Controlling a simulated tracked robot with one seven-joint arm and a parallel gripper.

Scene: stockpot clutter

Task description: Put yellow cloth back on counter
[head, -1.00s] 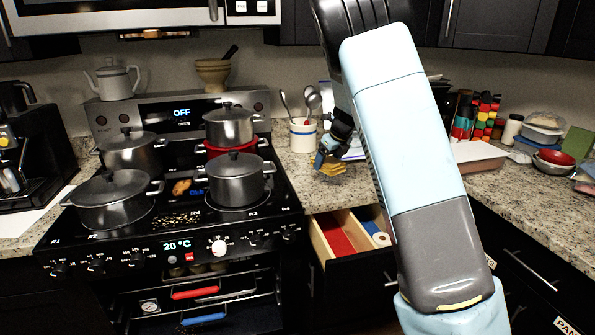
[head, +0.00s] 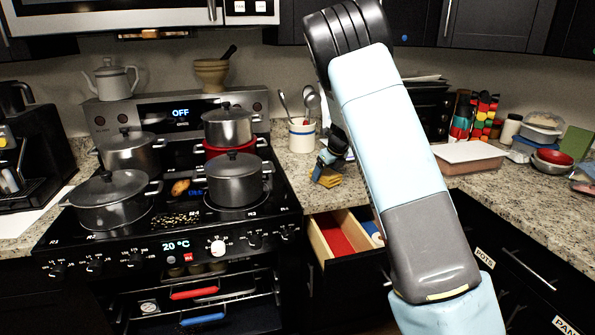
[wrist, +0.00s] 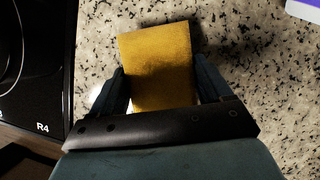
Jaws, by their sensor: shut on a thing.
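The yellow cloth (wrist: 158,65) is between the two fingers of my gripper (wrist: 160,92) in the wrist view, with the speckled counter (wrist: 245,60) beneath it. My gripper is shut on the cloth. In the head view the cloth (head: 328,177) shows below my gripper (head: 326,163), over the counter (head: 290,185) just right of the stove. I cannot tell whether the cloth touches the counter. My arm hides part of the counter behind it.
The stove (head: 110,236) with several lidded pots is on the left. A utensil crock (head: 302,136) stands behind the cloth. An open drawer (head: 343,262) with a red compartment juts out below. A tray (head: 467,157), bowls and jars stand at right.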

